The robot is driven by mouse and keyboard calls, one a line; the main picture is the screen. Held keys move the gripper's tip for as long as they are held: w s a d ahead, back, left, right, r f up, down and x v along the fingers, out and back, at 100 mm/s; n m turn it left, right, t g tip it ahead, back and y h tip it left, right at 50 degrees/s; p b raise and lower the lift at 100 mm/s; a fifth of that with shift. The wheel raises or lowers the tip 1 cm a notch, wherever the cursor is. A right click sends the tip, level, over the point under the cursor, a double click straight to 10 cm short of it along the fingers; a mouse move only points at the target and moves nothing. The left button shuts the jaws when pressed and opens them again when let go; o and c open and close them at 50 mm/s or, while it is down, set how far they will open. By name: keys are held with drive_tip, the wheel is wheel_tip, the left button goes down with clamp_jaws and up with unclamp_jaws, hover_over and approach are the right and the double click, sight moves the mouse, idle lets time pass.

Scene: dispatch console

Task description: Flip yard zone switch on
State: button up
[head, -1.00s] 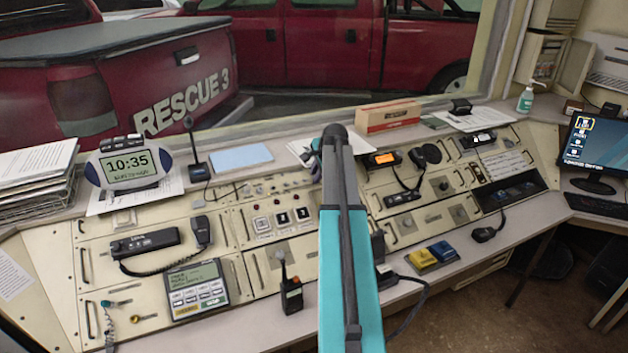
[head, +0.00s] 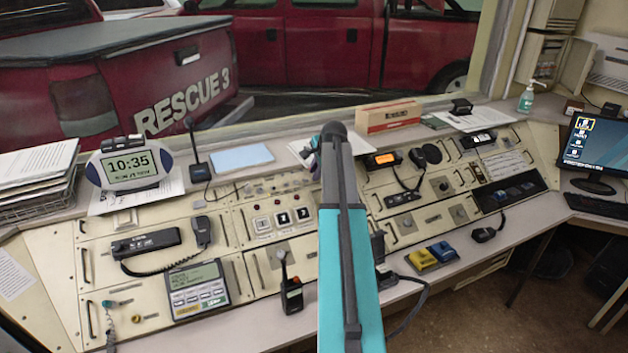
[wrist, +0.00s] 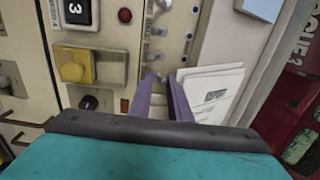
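In the wrist view, a strip of small metal toggle switches (wrist: 155,57) runs up a cream console panel. Their labels are too small to read, so I cannot tell which one is the yard zone switch. My gripper (wrist: 161,77) has two purple fingers with a gap between their tips. The fingers point at the lower end of the strip, close to the nearest switch; I cannot tell whether they touch it. In the head view, my teal arm hides most of my gripper and part of the console.
In the head view, a radio handset (head: 146,244), a keypad unit (head: 196,289) and a cardboard box (head: 388,117) sit on the console.

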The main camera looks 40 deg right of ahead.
drive_tip(key=p+v, duration=0.3)
drive_tip(key=v, duration=0.3)
idle(0.7)
idle(0.4)
drive_tip(key=shift+r, duration=0.1)
